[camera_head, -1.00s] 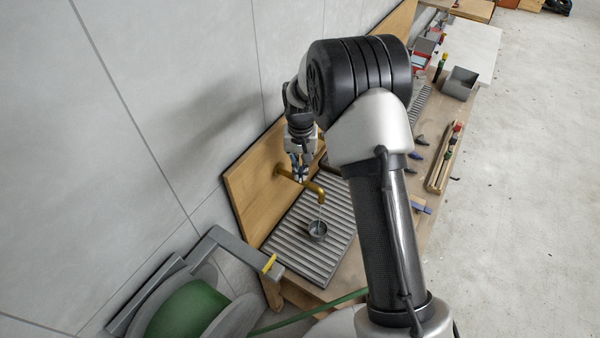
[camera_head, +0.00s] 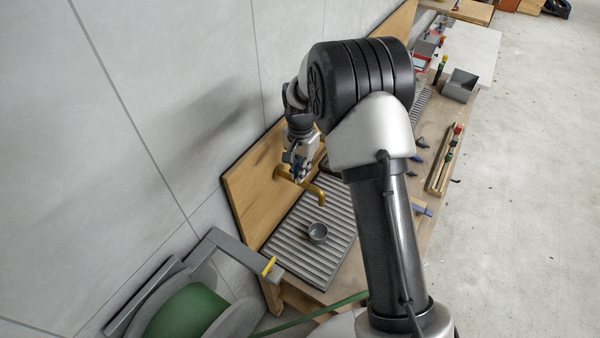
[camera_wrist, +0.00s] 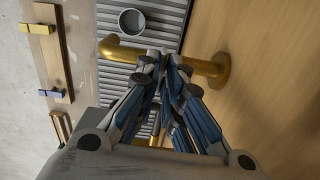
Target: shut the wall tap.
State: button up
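The brass wall tap (camera_head: 316,192) sticks out from a wooden backboard, its spout over a ribbed grey drain tray (camera_head: 292,246). No water stream shows below the spout. A small round grey cup (camera_head: 317,232) stands on the tray under it. My gripper (camera_head: 301,174) is at the tap, close to the backboard. In the wrist view its blue-grey fingers (camera_wrist: 165,58) converge, tips almost together, over the brass pipe (camera_wrist: 200,68). The tap's handle is hidden, so I cannot tell whether it is between the tips.
The wooden backboard (camera_head: 245,187) stands close beside the gripper. A green hose reel (camera_head: 185,312) with a grey bracket (camera_head: 235,250) is at the lower left. Tools, a wooden rack (camera_head: 446,160) and a grey bin (camera_head: 460,86) are farther along the bench.

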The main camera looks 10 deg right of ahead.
jog(key=shift+o, duration=1.1)
jog(key=shift+r, duration=0.1)
jog(key=shift+r+p, duration=2.1)
jog(key=shift+r, duration=1.35)
